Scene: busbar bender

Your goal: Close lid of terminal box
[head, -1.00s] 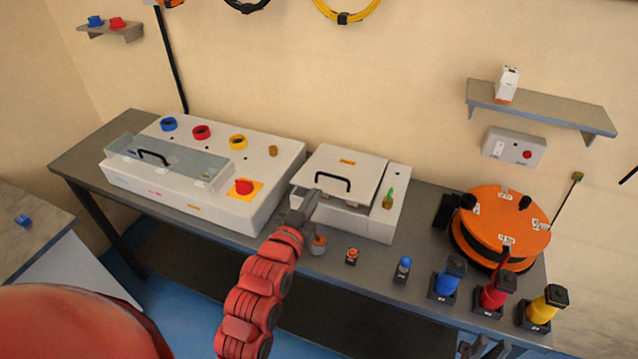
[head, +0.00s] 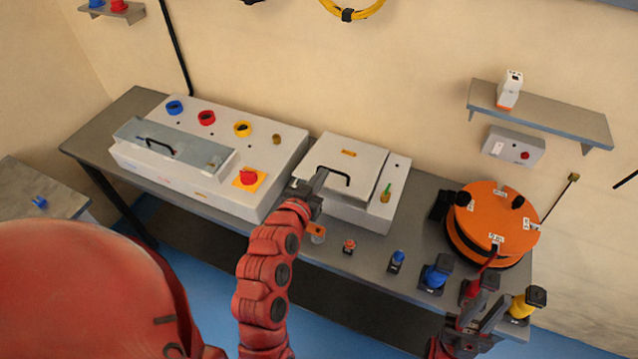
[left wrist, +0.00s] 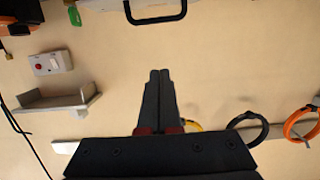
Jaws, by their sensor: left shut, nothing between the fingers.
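The terminal box (head: 378,216) is a white box in the middle of the bench. Its white lid (head: 340,154) with a black handle lies flat or almost flat over it; my arm hides part of the front edge, so I cannot tell whether a gap remains. My left gripper (head: 318,180) is shut and empty at the lid's front left, beside the handle; contact is unclear. In the left wrist view its fingers (left wrist: 158,95) are together, with the black handle (left wrist: 155,14) beyond them. My right gripper (head: 484,309) is open and empty at the lower right.
A larger white machine (head: 200,178) with a red knob stands left of the box. An orange reel (head: 492,222) stands to the right. Several small coloured parts line the bench's front edge, including a blue one (head: 437,275). A shelf (head: 550,118) is on the wall.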

